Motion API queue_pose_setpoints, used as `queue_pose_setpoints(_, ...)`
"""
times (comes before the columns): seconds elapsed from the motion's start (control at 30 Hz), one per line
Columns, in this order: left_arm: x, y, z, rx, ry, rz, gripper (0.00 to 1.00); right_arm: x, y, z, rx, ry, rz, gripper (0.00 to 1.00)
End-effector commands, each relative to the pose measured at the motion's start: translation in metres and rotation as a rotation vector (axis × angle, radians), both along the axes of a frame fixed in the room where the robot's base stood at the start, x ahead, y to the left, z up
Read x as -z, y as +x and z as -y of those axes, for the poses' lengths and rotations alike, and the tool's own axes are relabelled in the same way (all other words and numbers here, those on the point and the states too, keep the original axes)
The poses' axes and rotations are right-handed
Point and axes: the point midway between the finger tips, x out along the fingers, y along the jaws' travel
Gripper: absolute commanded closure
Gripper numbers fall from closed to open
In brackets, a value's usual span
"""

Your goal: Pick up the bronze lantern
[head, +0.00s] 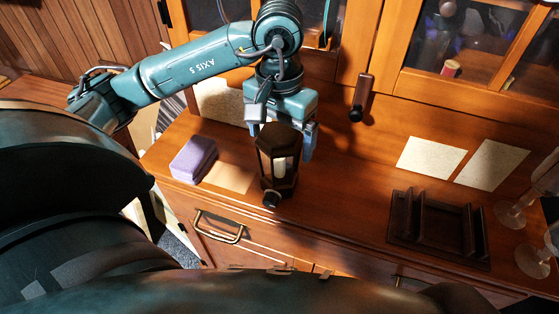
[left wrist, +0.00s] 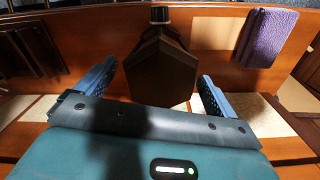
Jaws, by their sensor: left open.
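The bronze lantern (head: 277,162) is a dark brown six-sided case with a pale candle inside. It stands on the wooden cabinet top near the front edge in the head view. My left gripper (head: 283,143) is just behind and above it, with its blue fingers open on either side. In the left wrist view the lantern (left wrist: 161,67) sits between the two open fingers (left wrist: 155,90), with gaps visible on both sides. My right gripper is not in view.
A purple box (head: 194,158) lies left of the lantern; it also shows in the left wrist view (left wrist: 267,35). A dark slotted tray (head: 438,230) and glasses (head: 510,213) stand to the right. Paper sheets (head: 431,157) lie behind. Glazed doors (head: 462,45) rise at the back.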

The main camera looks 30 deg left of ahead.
Motion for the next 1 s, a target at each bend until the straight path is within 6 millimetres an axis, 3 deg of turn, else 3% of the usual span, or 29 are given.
queue_pose_setpoints(0.23, 0.037, 0.0, 0.0, 0.0, 0.0, -0.005, 0.06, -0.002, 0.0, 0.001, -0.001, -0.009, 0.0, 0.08)
queue_pose_setpoints(0.57, 0.045, 0.001, 0.0, 0.0, 0.0, -0.001, 0.06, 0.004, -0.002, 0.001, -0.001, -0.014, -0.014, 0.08)
queue_pose_setpoints(1.0, 0.045, 0.001, 0.0, 0.0, 0.0, -0.001, 0.42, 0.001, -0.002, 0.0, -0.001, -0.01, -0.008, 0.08)
